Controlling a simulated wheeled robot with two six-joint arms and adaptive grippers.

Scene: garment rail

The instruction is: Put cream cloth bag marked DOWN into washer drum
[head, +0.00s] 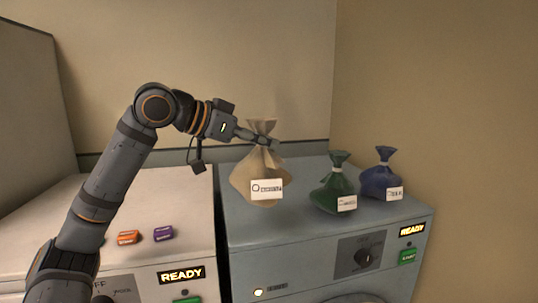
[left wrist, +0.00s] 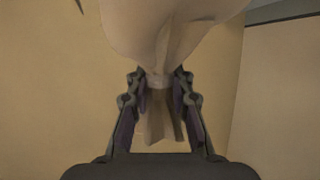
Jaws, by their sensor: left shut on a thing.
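The cream cloth bag (head: 257,168) hangs at the left part of the blue-grey washer's top, with a white label on its front whose text is too small to read. My left gripper (head: 265,139) is shut on its gathered neck. In the left wrist view the bag (left wrist: 175,30) fills the top, its neck between the two fingers of my left gripper (left wrist: 158,90). I cannot tell whether the bag's bottom touches the surface. The washer (head: 300,262) shows its front panel; only the top of the round door (head: 355,298) shows, so the drum is hidden. My right gripper is out of view.
A green bag (head: 335,188) and a blue bag (head: 381,180) stand to the right on the washer's top. A white machine (head: 190,215) stands to the left, with an orange box (head: 128,237) and a purple box (head: 163,233) on it. Walls close off the back.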

